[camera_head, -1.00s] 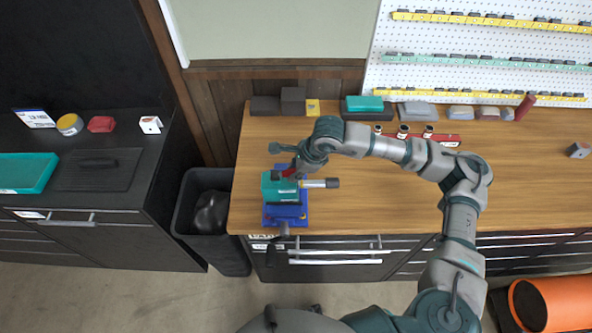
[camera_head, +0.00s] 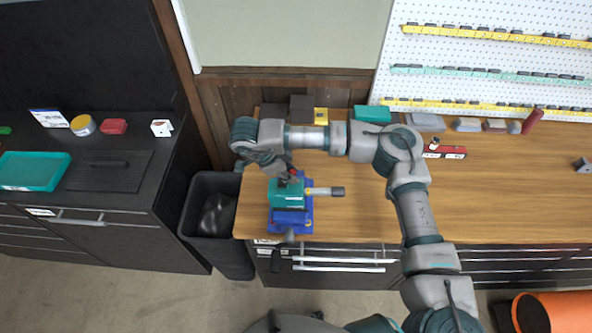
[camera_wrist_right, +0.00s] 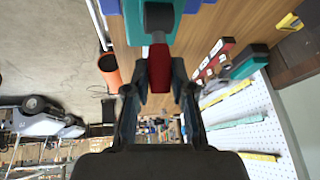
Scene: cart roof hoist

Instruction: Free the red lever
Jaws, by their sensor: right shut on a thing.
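The red lever (camera_wrist_right: 159,68) shows in the right wrist view between the fingers of my right gripper (camera_wrist_right: 160,86). Its far end meets a black rounded part (camera_wrist_right: 159,17). In the head view my right gripper (camera_head: 285,176) reaches down from the upper left and is shut on the red lever (camera_head: 293,180). The lever is mostly hidden there. It is at the top of a teal vise body (camera_head: 287,197) on a blue base (camera_head: 290,217). A silver bar with a dark end (camera_head: 325,191) sticks out to the right. My left gripper is not in view.
The vise stands near the front left corner of the wooden bench (camera_head: 370,215). A black bin (camera_head: 212,205) stands left of it. Dark blocks and a teal box (camera_head: 372,113) line the back. A red rack (camera_head: 445,152) lies to the right. The bench front is clear.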

